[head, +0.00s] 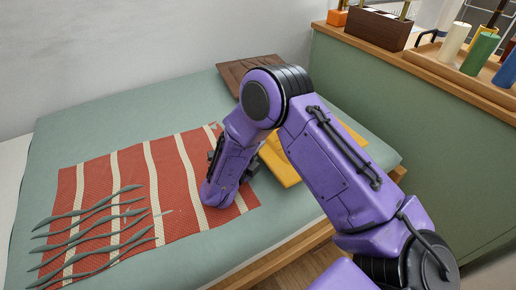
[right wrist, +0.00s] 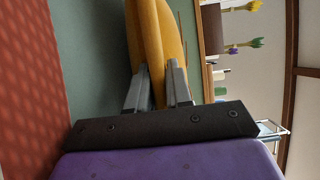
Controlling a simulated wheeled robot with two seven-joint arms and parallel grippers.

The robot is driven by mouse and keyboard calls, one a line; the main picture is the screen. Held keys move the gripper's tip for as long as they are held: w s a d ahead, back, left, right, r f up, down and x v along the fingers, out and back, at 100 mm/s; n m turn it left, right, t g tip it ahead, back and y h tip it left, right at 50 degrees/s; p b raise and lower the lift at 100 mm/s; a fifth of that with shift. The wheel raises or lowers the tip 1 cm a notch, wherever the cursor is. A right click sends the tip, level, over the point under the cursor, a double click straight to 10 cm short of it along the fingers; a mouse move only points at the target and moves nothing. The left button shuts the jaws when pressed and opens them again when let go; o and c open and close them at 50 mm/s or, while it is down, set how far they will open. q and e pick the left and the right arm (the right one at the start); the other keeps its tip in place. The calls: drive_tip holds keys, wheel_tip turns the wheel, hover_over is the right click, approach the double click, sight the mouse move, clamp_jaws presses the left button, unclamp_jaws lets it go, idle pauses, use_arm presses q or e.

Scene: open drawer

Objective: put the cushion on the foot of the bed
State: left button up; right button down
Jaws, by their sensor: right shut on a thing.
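The yellow cushion (head: 284,168) is partly hidden behind my right arm in the head view. It lies on or just above the green bed (head: 75,135), near its front right edge; I cannot tell which. My right gripper (right wrist: 158,86) is shut on the cushion, which shows between its two fingers in the right wrist view (right wrist: 150,35). In the head view the fingers are mostly hidden behind my wrist. A red blanket with cream stripes (head: 132,183) lies across the bed to the left of the cushion. My left gripper is not in view.
A brown pillow-like thing (head: 232,75) lies at the bed's back edge. Wavy grey-green strips (head: 95,230) lie over the blanket's left part. A green cabinet (head: 350,85) at the right bears a brown box (head: 368,30) and a tray with candles (head: 453,42).

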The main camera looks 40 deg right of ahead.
drive_tip(key=shift+f, duration=0.15)
drive_tip(key=c, duration=1)
unclamp_jaws()
drive_tip(key=shift+c, duration=0.2)
drive_tip(key=shift+a+r, duration=0.1)
drive_tip(key=shift+r, duration=0.1)
drive_tip(key=p+v, duration=0.1)
drive_tip(key=v, duration=1)
drive_tip(key=shift+s+a+p, duration=0.15)
drive_tip(key=shift+a+p, duration=0.25)
